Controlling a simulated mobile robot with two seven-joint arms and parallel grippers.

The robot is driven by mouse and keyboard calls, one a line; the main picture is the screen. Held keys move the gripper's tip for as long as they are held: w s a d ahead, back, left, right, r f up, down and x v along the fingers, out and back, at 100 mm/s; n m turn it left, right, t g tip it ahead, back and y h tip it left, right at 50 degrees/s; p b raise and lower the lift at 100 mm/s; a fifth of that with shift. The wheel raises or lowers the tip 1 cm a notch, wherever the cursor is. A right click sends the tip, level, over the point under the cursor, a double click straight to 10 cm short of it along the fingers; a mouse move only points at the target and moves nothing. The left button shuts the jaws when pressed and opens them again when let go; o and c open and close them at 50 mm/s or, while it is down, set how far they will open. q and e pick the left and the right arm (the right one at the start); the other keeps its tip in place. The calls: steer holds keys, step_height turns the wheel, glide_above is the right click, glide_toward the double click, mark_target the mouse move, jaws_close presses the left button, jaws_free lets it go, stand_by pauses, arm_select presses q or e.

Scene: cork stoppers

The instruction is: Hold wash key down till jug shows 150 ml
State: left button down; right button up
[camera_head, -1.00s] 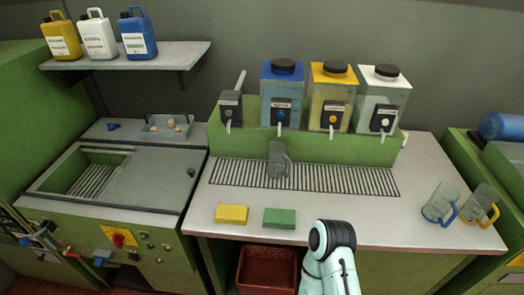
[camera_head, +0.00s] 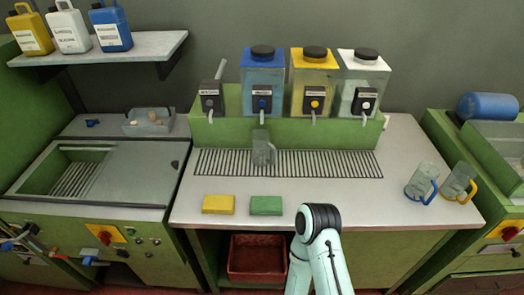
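A grey-handled clear jug (camera_head: 263,152) stands upright on the drain grille, below the tap with the blue key (camera_head: 263,104). To its left is a grey tap block (camera_head: 211,102) with a lever. Taps with a yellow key (camera_head: 315,104) and a white key (camera_head: 366,105) are to the right. Blue, yellow and white-marked tanks stand behind these three. The labels are too small to read, so I cannot tell which key is wash. The jug's level and scale cannot be read. One of my arm links shows at the bottom centre; neither gripper is in view.
A yellow sponge (camera_head: 218,204) and a green sponge (camera_head: 265,205) lie at the bench's front. A red crate (camera_head: 257,262) is below. The bench between green sponge and jugs is clear.

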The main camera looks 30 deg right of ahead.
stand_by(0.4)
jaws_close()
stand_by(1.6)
